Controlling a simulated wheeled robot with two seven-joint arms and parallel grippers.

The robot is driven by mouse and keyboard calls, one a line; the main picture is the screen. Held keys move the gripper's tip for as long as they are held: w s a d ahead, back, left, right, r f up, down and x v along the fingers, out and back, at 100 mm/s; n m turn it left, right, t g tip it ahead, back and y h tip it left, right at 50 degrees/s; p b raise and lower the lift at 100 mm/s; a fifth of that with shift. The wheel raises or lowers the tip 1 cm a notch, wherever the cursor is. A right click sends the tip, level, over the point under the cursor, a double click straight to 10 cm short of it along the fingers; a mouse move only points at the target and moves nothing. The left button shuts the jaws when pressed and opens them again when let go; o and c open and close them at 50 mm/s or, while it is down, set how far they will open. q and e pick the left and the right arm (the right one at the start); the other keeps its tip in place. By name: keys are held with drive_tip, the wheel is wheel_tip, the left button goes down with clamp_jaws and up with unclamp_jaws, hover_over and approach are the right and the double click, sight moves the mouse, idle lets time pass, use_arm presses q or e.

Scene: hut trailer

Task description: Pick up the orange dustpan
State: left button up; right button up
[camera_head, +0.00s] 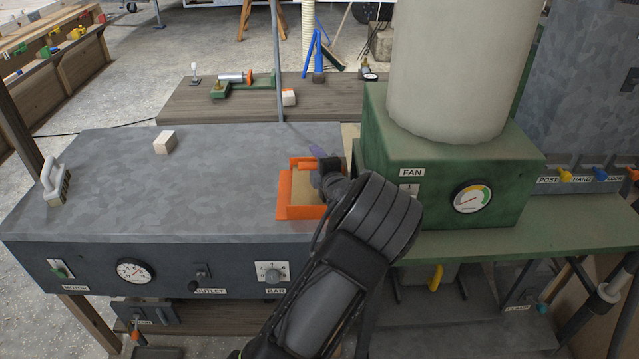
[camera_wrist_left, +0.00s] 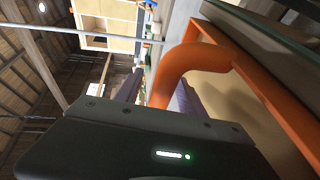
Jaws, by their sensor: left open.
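The orange dustpan (camera_head: 297,211) lies on the right end of the grey metal bench top, with a tan inner floor showing. In the left wrist view its thick orange handle (camera_wrist_left: 178,66) curves up close to the camera and passes between my two purplish fingers. My left gripper (camera_head: 320,165) is over the dustpan's far right part, at the handle. It is open, with the fingers (camera_wrist_left: 158,100) on either side of the handle. Whether they touch it I cannot tell. My wrist and forearm hide the dustpan's right side. My right gripper is in neither view.
A wooden block (camera_head: 164,142) and a grey-handled brush (camera_head: 55,184) sit on the grey bench top (camera_head: 220,180). A green fan box (camera_head: 440,180) with a large pale cylinder (camera_head: 455,65) stands close on the right. The middle of the bench top is clear.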

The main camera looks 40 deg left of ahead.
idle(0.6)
use_arm(q)
clamp_jaws()
idle(0.3)
drive_tip(key=shift+r, duration=0.1)
